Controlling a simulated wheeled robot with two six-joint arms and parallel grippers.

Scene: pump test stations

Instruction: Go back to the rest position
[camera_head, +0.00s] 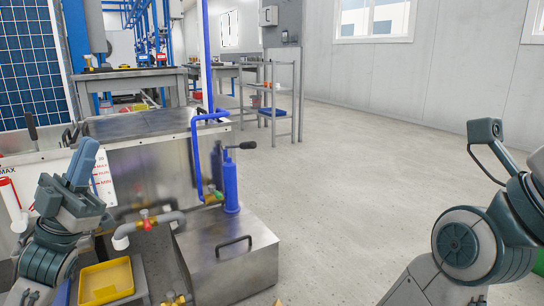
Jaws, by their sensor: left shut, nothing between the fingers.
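My left gripper (84,160) is at the lower left, raised in front of a white panel with red markings (100,178). It is shut with nothing held, and its fingers are small and partly hidden by its own body. My right arm (462,245) comes in at the lower right, bent over bare floor.
A metal box (230,265) with a handle and a blue cylinder (231,186) stands in front of a steel bench (150,124). A yellow tray (106,281) lies beside my left arm. A shelf rack (270,112) is behind. The floor (350,190) to the right is open.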

